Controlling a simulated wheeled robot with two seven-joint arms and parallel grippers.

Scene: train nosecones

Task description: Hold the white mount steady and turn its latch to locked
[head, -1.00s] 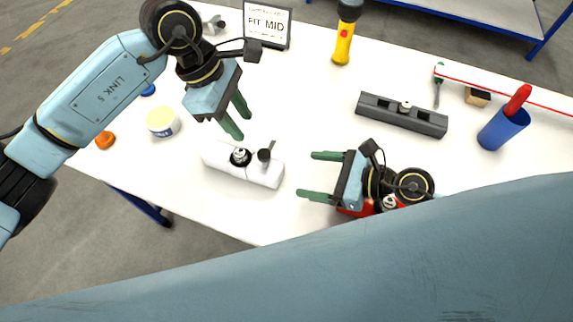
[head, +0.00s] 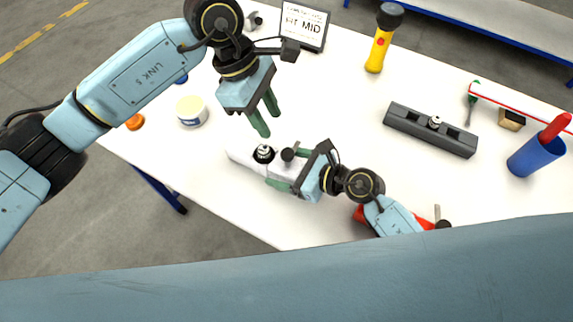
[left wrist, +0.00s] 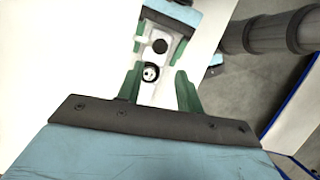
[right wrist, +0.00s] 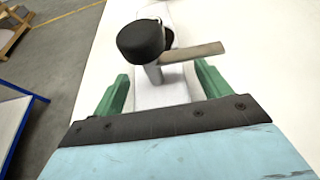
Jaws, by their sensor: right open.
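The white mount (head: 241,154) lies on the table in the head view, with a dark round fitting (head: 263,153) on top and a latch with a black knob (head: 288,155) near its right end. My right gripper (head: 288,170) is open, with its fingers on either side of the mount's right end. In the right wrist view the mount (right wrist: 165,93) lies between the fingers, and the latch's grey lever (right wrist: 192,53) points right. My left gripper (head: 266,118) is open and empty above and behind the mount. The left wrist view shows the mount (left wrist: 150,92) between its fingertips, apparently beyond them.
A white tub (head: 191,111) and an orange cap (head: 135,122) stand left. A grey mount (head: 405,122), yellow flashlight (head: 381,45), blue cup (head: 535,155) and sign (head: 304,28) stand right and behind. A red object (head: 426,224) lies partly under my right arm.

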